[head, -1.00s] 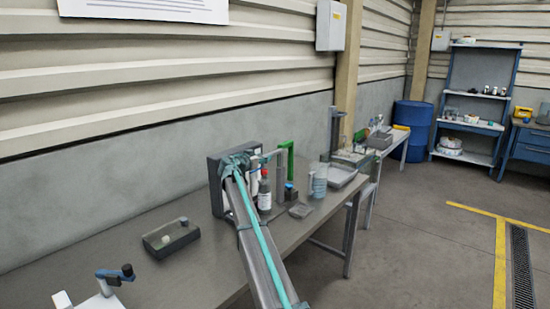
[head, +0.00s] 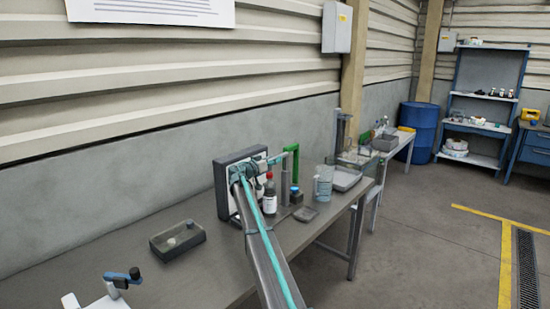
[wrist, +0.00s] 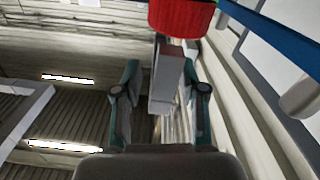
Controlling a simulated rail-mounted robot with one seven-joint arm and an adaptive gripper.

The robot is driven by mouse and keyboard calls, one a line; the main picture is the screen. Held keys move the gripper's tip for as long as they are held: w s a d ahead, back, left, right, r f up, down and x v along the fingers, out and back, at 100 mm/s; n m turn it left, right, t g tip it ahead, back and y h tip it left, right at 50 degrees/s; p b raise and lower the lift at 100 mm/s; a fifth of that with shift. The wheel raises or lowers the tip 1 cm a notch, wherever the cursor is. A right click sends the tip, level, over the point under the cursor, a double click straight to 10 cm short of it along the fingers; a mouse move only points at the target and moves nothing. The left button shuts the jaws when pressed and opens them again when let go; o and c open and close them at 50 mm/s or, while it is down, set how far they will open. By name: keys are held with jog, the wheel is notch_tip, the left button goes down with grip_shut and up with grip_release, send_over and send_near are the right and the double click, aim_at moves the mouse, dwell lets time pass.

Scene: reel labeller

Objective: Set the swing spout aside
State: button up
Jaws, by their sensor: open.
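The swing spout appears to be the grey bar in the wrist view (wrist: 168,75), lying between the two fingers of my open gripper (wrist: 162,85). I see no clear grip on it, and cannot tell whether either finger touches it. A grey upright post (head: 285,178) stands just right of the bottle. My arm and gripper hide much of the spout there.
A dark box (head: 178,242) sits on the bench (head: 125,250) to the left, with bare bench between. A red part (wrist: 182,14) is close in the wrist view.

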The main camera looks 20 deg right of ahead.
jog(key=shift+x, duration=0.8)
grip_shut()
